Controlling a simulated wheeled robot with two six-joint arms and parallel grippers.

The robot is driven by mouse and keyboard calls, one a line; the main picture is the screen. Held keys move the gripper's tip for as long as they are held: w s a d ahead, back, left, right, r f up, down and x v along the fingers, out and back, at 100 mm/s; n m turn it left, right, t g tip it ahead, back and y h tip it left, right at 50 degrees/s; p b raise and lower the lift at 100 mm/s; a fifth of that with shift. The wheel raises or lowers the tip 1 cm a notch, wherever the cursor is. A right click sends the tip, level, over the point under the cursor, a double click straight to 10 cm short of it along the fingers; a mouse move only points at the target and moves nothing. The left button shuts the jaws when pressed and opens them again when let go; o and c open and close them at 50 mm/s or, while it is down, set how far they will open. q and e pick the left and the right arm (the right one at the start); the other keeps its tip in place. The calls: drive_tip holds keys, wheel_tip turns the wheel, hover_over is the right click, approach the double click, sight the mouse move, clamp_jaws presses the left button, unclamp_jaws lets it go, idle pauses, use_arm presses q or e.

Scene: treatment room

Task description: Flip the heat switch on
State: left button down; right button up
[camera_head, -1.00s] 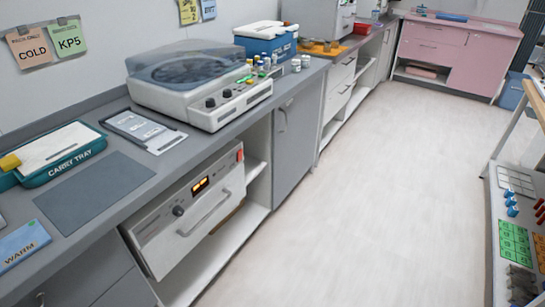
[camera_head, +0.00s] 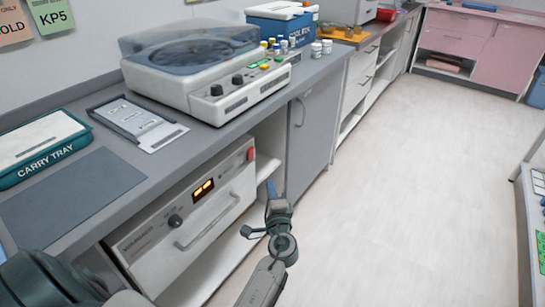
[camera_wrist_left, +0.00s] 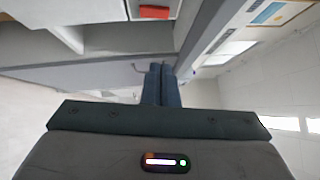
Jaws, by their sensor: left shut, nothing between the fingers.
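A white warming unit (camera_head: 150,255) sits under the grey counter, with a dark knob, a lit orange display (camera_head: 203,189) and a bar handle on its front. A small red switch (camera_head: 250,154) is at the upper right end of that front; its position is too small to read. A red piece, apparently this switch, also shows at the top of the left wrist view (camera_wrist_left: 154,12). My left gripper (camera_head: 270,186) is shut and empty, its fingers pointing away from me, right of and below the switch and apart from it. Its closed fingers (camera_wrist_left: 162,72) fill the middle of the wrist view.
Above, the counter holds a centrifuge-like machine (camera_head: 215,95), a clipboard-like panel (camera_head: 137,122), a carry tray (camera_head: 40,150) and a grey mat (camera_head: 75,200). An open shelf and a grey cabinet door (camera_head: 312,130) adjoin the unit. The floor to the right is clear.

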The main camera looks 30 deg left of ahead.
use_arm(q)
drive_tip(key=shift+d+r, duration=0.1)
drive_tip(key=shift+r, duration=0.1)
use_arm(e)
drive_tip(key=shift+r, duration=0.1)
use_arm(q)
drive_tip(key=p, duration=0.2)
approach(253, 150)
drive_tip(key=w, duration=0.4)
drive_tip(key=shift+w+a+r+p, duration=0.15)
drive_tip(key=shift+a+p, duration=0.05)
drive_tip(key=shift+a, duration=0.4)
drive_tip(key=shift+w+a+r+p, duration=0.15)
drive_tip(key=shift+a, duration=0.45)
drive_tip(key=shift+w+a+r+p, duration=0.15)
drive_tip(key=shift+a+p, duration=0.05)
drive_tip(key=shift+a, duration=0.4)
use_arm(e)
wheel_tip(253, 150, down, 10)
drive_tip(key=d, duration=0.1)
drive_tip(key=shift+w+g, duration=0.3)
drive_tip(key=shift+g, duration=0.1)
